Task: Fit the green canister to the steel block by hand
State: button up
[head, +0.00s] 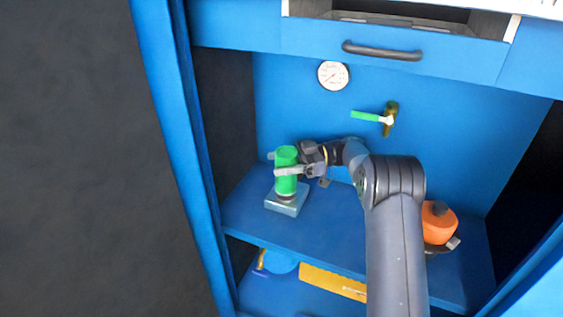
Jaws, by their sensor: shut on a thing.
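The green canister (286,184) stands upright over the steel block (288,205), in the head view left of centre. A dark collar shows at its lower end, close to the top of the block. I cannot tell whether the canister is seated in the block or only just above it. My gripper (287,170) reaches in from the right and is shut on the canister around its middle. The steel block sits on the blue shelf (330,230). My arm hides part of the shelf to the right.
An orange container (437,222) stands on the shelf at right, beside my arm. A gauge (333,75) and a green-handled valve (388,118) are on the back wall. A drawer (395,50) hangs above. A yellow item (333,281) lies below. The blue side wall is near at left.

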jog(key=shift+f, duration=0.4)
dwell(0.3)
